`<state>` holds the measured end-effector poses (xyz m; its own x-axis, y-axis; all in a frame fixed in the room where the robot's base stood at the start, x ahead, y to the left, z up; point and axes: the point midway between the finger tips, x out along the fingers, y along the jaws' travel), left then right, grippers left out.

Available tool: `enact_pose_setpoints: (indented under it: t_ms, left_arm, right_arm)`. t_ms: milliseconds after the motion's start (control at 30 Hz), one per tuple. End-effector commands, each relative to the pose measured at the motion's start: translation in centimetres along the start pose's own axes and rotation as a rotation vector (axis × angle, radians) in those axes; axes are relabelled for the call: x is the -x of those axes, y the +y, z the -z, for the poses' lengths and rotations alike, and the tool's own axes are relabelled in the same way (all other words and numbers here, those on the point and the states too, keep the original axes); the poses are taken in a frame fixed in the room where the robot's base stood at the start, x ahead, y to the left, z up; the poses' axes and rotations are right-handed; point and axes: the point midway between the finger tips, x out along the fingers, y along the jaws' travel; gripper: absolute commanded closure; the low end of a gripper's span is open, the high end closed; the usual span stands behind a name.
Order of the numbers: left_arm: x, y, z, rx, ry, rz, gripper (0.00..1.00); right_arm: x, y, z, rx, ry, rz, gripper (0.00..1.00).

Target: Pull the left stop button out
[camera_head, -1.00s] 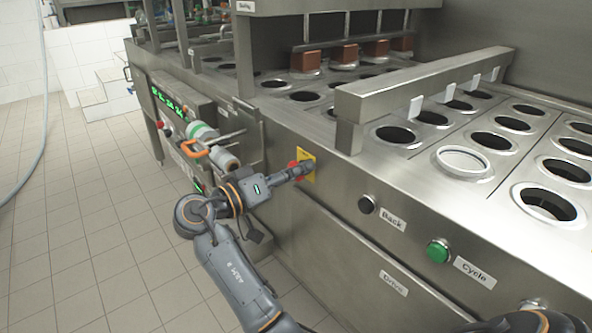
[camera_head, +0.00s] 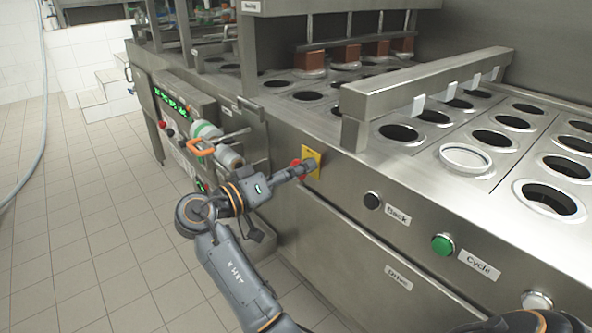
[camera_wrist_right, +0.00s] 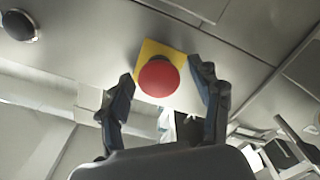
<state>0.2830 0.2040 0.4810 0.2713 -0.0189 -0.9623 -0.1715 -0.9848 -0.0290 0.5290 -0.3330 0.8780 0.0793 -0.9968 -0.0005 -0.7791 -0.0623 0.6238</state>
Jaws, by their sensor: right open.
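The left stop button is a red mushroom knob on a yellow plate on the machine's steel front. In the head view, the red knob (camera_head: 296,165) is mostly covered by my right gripper (camera_head: 304,171), and the yellow plate (camera_head: 314,158) shows behind it. In the right wrist view, the red knob (camera_wrist_right: 158,79) shows whole in front of its yellow plate (camera_wrist_right: 150,49). My right gripper (camera_wrist_right: 160,74) is open, one finger on each side of the knob, with gaps visible. My left gripper is not in view.
Right of the stop button are a black Back button (camera_head: 372,200) and a green Cycle button (camera_head: 442,244). A machine part with an orange handle (camera_head: 198,148) sticks out left of my arm. Tiled floor (camera_head: 90,240) is free at the left.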

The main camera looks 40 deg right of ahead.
Motion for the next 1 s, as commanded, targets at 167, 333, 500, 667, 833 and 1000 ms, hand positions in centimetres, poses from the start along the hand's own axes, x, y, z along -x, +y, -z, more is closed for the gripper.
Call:
enact_pose_setpoints:
  t_ms: [167, 333, 500, 667, 833, 1000]
  left_arm:
    - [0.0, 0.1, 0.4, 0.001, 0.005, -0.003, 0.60]
    - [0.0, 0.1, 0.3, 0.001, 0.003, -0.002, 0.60]
    - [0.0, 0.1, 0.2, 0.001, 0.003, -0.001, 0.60]
    - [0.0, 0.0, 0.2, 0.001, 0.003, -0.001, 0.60]
    - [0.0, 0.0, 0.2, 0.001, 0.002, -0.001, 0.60]
    - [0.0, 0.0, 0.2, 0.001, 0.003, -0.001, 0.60]
  right_arm:
    - [-0.1, 0.1, 0.1, -0.001, 0.000, -0.001, 0.36]
    - [0.0, 0.9, 1.2, -0.005, 0.000, 0.000, 0.36]
    - [0.0, 3.0, 3.8, -0.007, 0.000, 0.000, 0.36]
    - [0.0, 4.8, 6.1, -0.005, 0.000, 0.000, 0.36]
    - [0.1, 5.9, 7.5, -0.003, 0.000, 0.000, 0.36]
    - [0.1, 6.2, 7.9, 0.001, 0.000, 0.000, 0.36]
